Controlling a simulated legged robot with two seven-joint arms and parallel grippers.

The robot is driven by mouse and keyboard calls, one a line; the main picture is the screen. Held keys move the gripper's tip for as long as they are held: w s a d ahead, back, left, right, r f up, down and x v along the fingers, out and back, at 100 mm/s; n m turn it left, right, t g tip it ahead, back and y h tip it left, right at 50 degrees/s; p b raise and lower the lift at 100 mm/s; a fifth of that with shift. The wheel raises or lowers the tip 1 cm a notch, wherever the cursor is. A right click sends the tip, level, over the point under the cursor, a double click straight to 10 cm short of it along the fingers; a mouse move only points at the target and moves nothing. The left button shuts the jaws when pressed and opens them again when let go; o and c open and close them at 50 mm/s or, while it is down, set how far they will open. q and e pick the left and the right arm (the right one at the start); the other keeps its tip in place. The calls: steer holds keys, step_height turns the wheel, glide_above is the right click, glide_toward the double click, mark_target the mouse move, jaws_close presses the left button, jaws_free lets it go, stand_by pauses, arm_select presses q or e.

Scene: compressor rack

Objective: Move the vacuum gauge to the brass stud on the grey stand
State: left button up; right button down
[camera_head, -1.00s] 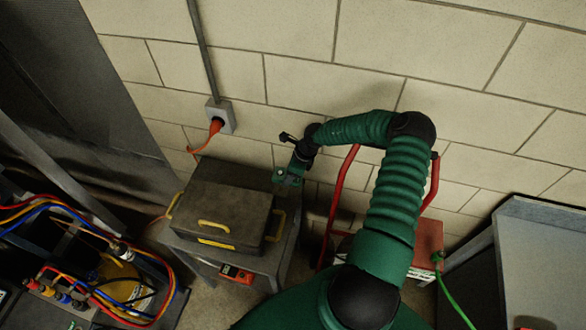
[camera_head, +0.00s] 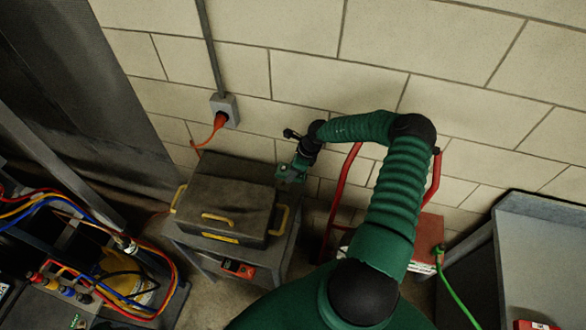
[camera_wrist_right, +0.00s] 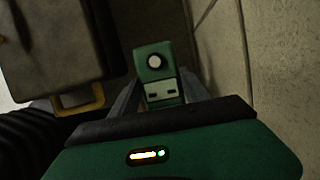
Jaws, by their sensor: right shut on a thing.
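My right gripper (camera_head: 292,170) is at the end of the green arm, beside the right rear of a dark case and near the wall. In the right wrist view its grey fingers are closed around a small green block with a white round face, which I take to be the vacuum gauge (camera_wrist_right: 153,62). Its lower part has two dark slots. The gauge is held in the air. A low grey stand (camera_head: 276,262) carries the dark case. I cannot make out a brass stud on it. My left gripper is not in view.
The dark case (camera_head: 222,193) with yellow handles fills most of the stand top. A red tubular frame (camera_head: 338,200) stands right of it. Coloured hoses (camera_head: 160,270) lie at left. A grey bench (camera_head: 545,255) is at right. The block wall (camera_head: 300,100) is close behind.

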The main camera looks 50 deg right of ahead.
steer(key=shift+d+f, duration=0.1)
steer(key=shift+f, duration=0.15)
steer(key=shift+d+f+b, duration=0.45)
steer(key=shift+d+f, duration=0.25)
steer(key=shift+f, duration=0.35)
steer(key=shift+a+f, duration=0.15)
steer(key=shift+a, duration=0.1)
steer(key=shift+a+f+b, duration=0.1)
steer(key=shift+a+b, duration=0.25)
steer(key=shift+d+f, duration=0.3)
steer(key=shift+d, duration=0.05)
steer(key=shift+a+f, duration=0.15)
steer(key=shift+f, duration=0.1)
steer(key=shift+a, duration=0.3)
steer(key=shift+f, duration=0.15)
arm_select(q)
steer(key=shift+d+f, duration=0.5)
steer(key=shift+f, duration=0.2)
arm_select(e)
steer(key=shift+d, duration=0.2)
